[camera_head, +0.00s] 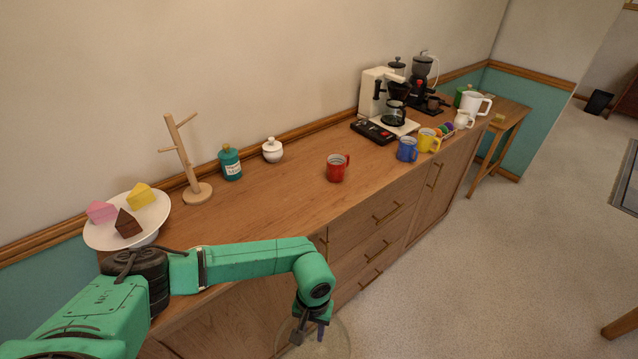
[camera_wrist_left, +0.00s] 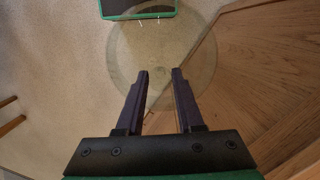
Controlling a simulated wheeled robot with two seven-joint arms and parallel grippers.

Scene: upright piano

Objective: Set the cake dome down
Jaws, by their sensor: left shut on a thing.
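My left gripper (camera_head: 309,334) is low at the front of the sideboard, over the carpet side. It is shut on the clear cake dome (camera_head: 335,343), which hangs below it and is cut by the picture's bottom edge. In the left wrist view the dome (camera_wrist_left: 203,50) is a faint see-through circle beyond the fingertips (camera_wrist_left: 161,74); its knob cannot be made out. A white cake stand (camera_head: 101,238) with pink, yellow and chocolate cake slices stands uncovered at the sideboard's left end. My right gripper is not in view.
The wooden sideboard top (camera_head: 260,214) has a clear stretch at its front middle. A mug tree (camera_head: 187,160), teal jar (camera_head: 230,163), white sugar bowl (camera_head: 272,151) and red mug (camera_head: 337,168) stand on it. A coffee maker (camera_head: 388,100) and several mugs are farther right.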

